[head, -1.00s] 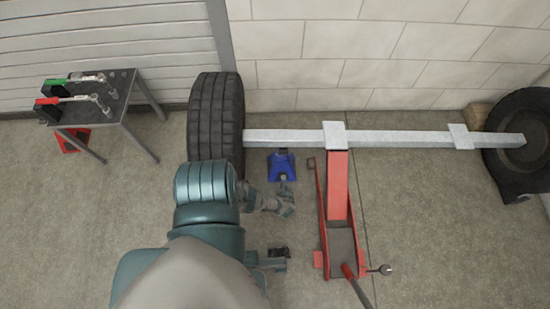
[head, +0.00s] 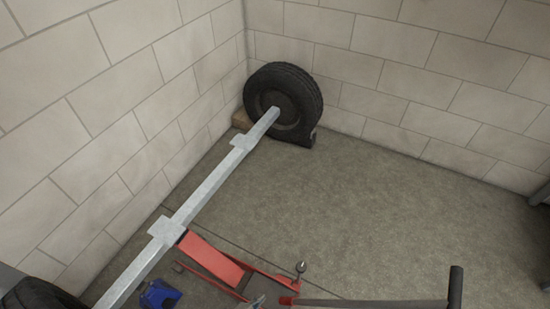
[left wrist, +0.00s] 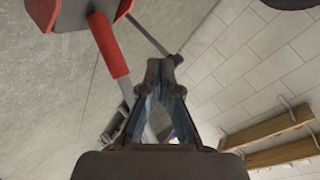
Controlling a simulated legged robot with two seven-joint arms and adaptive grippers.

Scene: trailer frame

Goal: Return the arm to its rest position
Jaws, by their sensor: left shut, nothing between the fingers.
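My left gripper (left wrist: 164,66) shows in the left wrist view with its two fingers meeting at the tips, shut and empty. In the head view only a small grey-blue piece at the bottom edge, beside the red floor jack (head: 217,260), seems to belong to it. Most of my left arm is out of the head view. My right gripper is in neither view.
The jack's saddle is at the silver axle beam (head: 205,190), which runs to a tyre (head: 284,103) in the corner. The jack's handle (head: 380,303) reaches right. A blue jack stand (head: 160,294) is lower left. Wooden bars (left wrist: 265,131) show in the wrist view.

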